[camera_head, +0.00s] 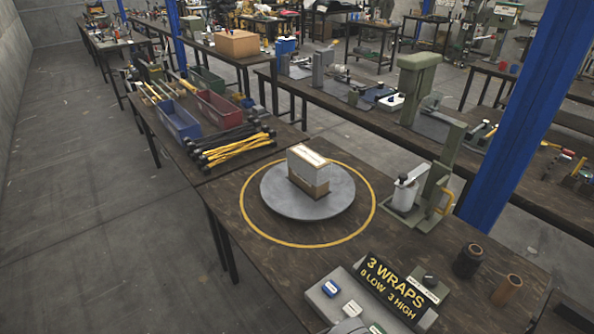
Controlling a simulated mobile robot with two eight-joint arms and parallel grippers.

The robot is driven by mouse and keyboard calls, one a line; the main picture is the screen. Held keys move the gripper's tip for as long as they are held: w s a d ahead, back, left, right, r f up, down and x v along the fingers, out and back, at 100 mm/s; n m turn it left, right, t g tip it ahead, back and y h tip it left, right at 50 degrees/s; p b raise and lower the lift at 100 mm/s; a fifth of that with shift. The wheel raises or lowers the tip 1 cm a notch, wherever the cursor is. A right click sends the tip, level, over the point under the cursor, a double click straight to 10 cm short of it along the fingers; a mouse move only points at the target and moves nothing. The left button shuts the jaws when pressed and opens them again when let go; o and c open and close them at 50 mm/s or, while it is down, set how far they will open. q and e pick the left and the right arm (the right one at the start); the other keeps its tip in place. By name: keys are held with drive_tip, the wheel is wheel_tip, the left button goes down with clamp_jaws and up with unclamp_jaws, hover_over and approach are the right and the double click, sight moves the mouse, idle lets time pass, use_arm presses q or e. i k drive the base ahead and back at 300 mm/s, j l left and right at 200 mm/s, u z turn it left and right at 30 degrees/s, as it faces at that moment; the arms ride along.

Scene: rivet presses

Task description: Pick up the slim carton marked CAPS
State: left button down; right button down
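A slim upright box (305,163) with a pale grey side and white top edge sits on a brown cardboard block (311,188). Both stand on a round grey turntable (335,206) on the near wooden table. A marking on the box is too small to read, so I cannot tell if it says CAPS. I see no other box clearly marked CAPS. Neither of my grippers is in view.
A yellow ring (253,227) circles the turntable. A green press (441,177) with a white cylinder (404,196) stands right. A "3 WRAPS" sign (392,287) stands in front, with two spools (468,261) beside it. Red and blue bins (178,128) stand at left.

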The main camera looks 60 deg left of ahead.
sight(311, 172)
drive_tip(key=u, duration=2.05)
drive_tip(key=i+j+z, duration=0.1)
drive_tip(key=z, duration=0.75)
drive_tip(key=i+j+z, duration=0.2)
drive_tip(key=j, duration=0.15)
drive_tip(key=i+j+z, duration=0.2)
drive_tip(key=j, duration=0.15)
drive_tip(key=j+z, duration=0.25)
drive_tip(key=i+j, duration=0.1)
drive_tip(key=j, duration=0.3)
drive_tip(key=i+j, duration=0.15)
drive_tip(key=j, duration=0.3)
drive_tip(key=i+j+z, duration=0.1)
drive_tip(key=j, duration=0.3)
drive_tip(key=i+j, duration=0.1)
drive_tip(key=j, duration=0.3)
